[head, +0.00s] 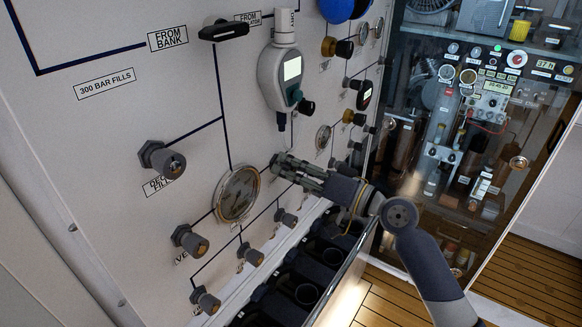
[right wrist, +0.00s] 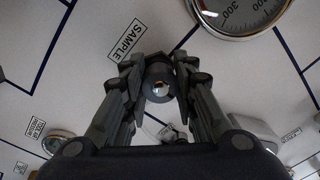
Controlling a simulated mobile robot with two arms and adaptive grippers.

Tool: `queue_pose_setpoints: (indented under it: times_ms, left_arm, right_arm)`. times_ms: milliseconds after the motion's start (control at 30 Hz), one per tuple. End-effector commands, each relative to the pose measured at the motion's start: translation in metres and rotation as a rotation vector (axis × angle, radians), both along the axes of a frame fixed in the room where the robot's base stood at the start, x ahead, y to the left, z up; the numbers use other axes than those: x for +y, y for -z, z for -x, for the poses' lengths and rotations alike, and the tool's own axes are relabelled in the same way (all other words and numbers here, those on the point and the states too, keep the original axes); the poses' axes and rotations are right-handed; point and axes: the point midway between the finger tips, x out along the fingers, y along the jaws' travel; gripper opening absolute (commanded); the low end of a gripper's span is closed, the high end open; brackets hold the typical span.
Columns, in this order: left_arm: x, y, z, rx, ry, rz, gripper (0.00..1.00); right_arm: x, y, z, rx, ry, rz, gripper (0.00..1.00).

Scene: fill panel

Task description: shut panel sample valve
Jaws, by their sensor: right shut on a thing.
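My right gripper (head: 280,163) reaches the white panel (head: 110,115) from the right in the head view, just right of the large gauge. In the right wrist view my right gripper (right wrist: 160,75) has its fingers on both sides of a small dark round valve knob with a shiny centre, the sample valve (right wrist: 160,91). A SAMPLE label (right wrist: 127,40) is beside it. The fingers are shut on the knob. In the head view the gripper hides this valve, and the knob's turn position cannot be told. My left gripper is in neither view.
A large round gauge (head: 237,194) is close left of my gripper. Other valve knobs (head: 165,159) stick out around it, and a white handheld meter (head: 281,74) hangs above. Dark cylinder slots (head: 306,294) lie below. A glass-fronted equipment cabinet (head: 480,140) stands at the right.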

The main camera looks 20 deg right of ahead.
Motion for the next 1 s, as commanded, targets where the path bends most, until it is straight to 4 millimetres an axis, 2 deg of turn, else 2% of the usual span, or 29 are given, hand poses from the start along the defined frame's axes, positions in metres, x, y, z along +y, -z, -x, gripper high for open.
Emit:
queue_pose_setpoints:
  times_ms: [467, 500, 567, 600, 1000]
  left_arm:
    - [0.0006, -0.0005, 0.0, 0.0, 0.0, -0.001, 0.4]
    - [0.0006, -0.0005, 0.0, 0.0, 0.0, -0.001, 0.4]
    - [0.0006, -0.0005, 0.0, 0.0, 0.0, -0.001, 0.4]
    - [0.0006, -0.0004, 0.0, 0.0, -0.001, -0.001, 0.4]
    - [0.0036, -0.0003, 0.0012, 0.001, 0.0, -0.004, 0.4]
  right_arm:
    - [0.0002, -0.0004, 0.0001, 0.009, -0.001, -0.013, 0.02]
    - [0.0002, -0.0005, 0.0001, 0.009, -0.001, -0.013, 0.3]
    - [0.0002, -0.0004, 0.0, 0.008, 0.0, -0.013, 0.44]
    - [0.0002, -0.0004, 0.0, 0.008, 0.0, -0.013, 0.47]
    - [-0.0038, 0.0011, 0.0039, 0.01, 0.002, -0.01, 0.47]
